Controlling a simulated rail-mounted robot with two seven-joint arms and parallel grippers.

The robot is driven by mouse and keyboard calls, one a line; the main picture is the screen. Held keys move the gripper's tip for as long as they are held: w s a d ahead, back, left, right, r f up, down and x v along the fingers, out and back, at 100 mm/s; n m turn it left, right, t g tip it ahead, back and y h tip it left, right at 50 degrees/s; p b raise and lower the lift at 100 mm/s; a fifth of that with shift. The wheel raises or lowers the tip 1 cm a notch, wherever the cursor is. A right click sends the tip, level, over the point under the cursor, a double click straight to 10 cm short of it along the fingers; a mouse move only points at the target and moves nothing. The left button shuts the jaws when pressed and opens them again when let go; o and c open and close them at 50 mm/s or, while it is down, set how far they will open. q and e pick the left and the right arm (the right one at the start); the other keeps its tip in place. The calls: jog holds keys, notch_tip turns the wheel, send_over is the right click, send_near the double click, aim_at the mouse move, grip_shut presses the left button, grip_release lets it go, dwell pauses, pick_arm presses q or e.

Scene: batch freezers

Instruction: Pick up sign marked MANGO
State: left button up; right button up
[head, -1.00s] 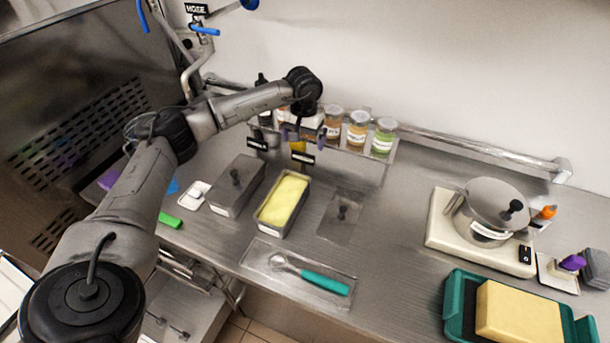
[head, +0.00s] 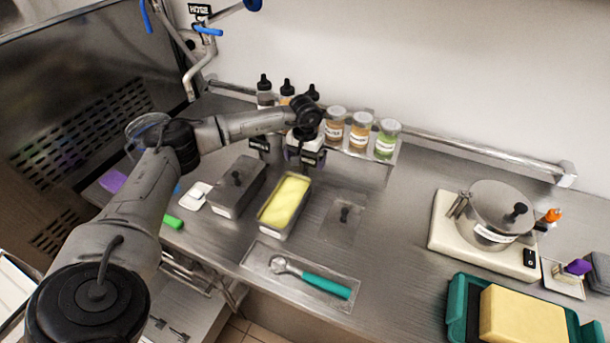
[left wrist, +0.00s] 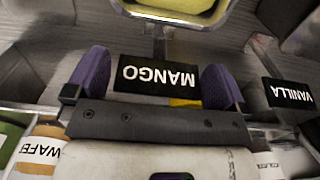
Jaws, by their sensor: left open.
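The MANGO sign (left wrist: 158,77) is a small black plate with white letters, seen upside down in the left wrist view. In the head view it shows just below my left gripper (head: 303,148), at the front of the rack. My left gripper also shows in the left wrist view (left wrist: 155,72). Its two purple fingers are open, one at each end of the sign, with small gaps showing. The black VANILLA sign (left wrist: 291,93) is beside it and also shows in the head view (head: 260,143). My right gripper is out of view.
Jars with labels (head: 361,130) and dark-capped bottles (head: 264,93) stand on the rack. A metal tub of yellow ice cream (head: 285,202) and a lidded tub (head: 236,185) are in front. A teal-handled scoop (head: 322,283) lies nearer. A pot (head: 492,212) stands right.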

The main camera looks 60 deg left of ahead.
pick_arm(q)
jog(key=c, duration=1.1)
jog(key=shift+o, duration=0.2)
jog(key=shift+r, duration=0.1)
